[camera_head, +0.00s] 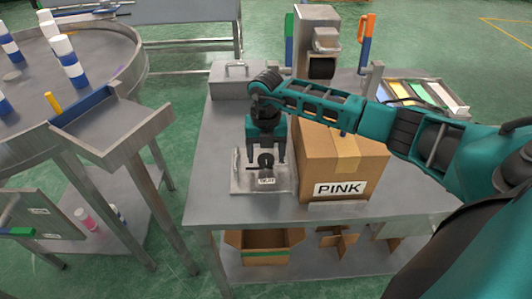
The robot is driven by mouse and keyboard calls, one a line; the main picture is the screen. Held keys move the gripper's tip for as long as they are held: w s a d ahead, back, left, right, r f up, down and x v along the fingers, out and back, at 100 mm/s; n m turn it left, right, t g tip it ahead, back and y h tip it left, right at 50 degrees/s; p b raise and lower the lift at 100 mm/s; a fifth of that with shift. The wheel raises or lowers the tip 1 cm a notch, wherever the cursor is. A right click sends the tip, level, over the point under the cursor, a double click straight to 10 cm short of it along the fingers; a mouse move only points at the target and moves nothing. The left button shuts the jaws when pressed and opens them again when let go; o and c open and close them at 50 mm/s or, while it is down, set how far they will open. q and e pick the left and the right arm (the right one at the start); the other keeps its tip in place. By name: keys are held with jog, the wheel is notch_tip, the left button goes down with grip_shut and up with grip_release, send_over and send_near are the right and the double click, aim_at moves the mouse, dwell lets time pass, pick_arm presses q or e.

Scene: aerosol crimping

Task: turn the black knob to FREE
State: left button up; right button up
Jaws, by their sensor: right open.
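The black knob (265,161) stands on a grey metal plate (243,184) near the front of the table. A small white label (267,181) lies at the plate's front, its letters too small to read for sure. My right gripper (265,162) points down over the plate, its fingers open, one on each side of the knob. I cannot tell whether the fingers touch it. The knob's pointing direction is not clear. My left gripper is not in view.
A cardboard box (341,158) marked PINK stands close to the right of the plate. A grey metal case (233,84) lies behind. A round table (127,45) with striped cans and a chute stands at left. The table's left front is clear.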

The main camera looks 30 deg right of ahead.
jog(key=shift+f, duration=0.15)
jog(key=shift+c, duration=0.2)
jog(key=c, duration=1)
